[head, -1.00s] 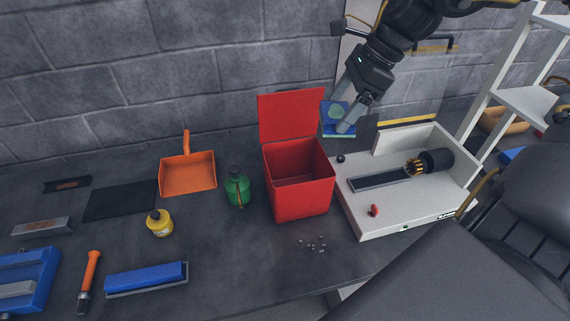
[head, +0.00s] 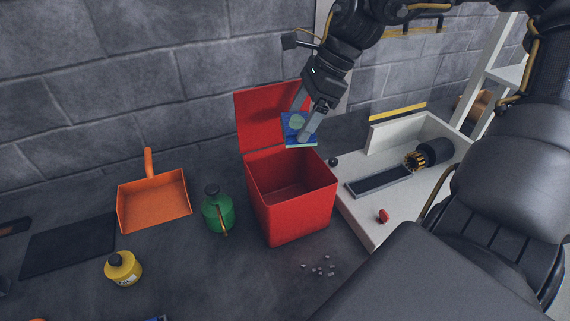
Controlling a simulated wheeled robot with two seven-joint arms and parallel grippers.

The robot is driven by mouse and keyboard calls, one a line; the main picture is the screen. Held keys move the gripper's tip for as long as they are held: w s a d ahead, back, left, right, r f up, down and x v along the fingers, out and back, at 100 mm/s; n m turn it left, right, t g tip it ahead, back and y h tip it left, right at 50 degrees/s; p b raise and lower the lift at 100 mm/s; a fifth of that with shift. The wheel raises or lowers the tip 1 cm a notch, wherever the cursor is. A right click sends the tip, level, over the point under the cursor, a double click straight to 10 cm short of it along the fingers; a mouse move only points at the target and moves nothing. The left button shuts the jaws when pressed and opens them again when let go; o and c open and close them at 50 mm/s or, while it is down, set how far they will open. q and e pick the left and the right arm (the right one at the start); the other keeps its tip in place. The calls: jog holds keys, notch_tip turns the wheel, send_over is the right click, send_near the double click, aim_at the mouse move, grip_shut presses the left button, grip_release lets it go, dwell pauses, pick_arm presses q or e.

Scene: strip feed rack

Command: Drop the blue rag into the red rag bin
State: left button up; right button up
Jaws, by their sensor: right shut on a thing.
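The red rag bin (head: 292,213) stands on the dark bench with its lid (head: 262,112) swung up and back. Its inside looks empty where I can see it. My right gripper (head: 304,128) is shut on the blue rag (head: 293,131), a blue folded piece with a pale green patch. The rag appears in front of the open lid, above the back right rim of the bin. I cannot tell whether it is fully over the opening. My left gripper is not in view.
A green oil can (head: 218,213) stands close left of the bin. An orange dustpan (head: 153,201) and a yellow bottle (head: 123,268) are further left. A white machine (head: 400,190) with a red knob is right of the bin. Small grey bits (head: 320,268) lie in front.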

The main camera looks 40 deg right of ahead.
jog(key=shift+s+a+f+b, duration=0.1)
jog(key=shift+f+b, duration=0.2)
jog(key=shift+f, duration=0.15)
notch_tip(320, 180, down, 5)
jog(key=b, duration=0.3)
jog(key=o, duration=0.9)
jog(key=b+v, duration=0.1)
jog(key=v, duration=1)
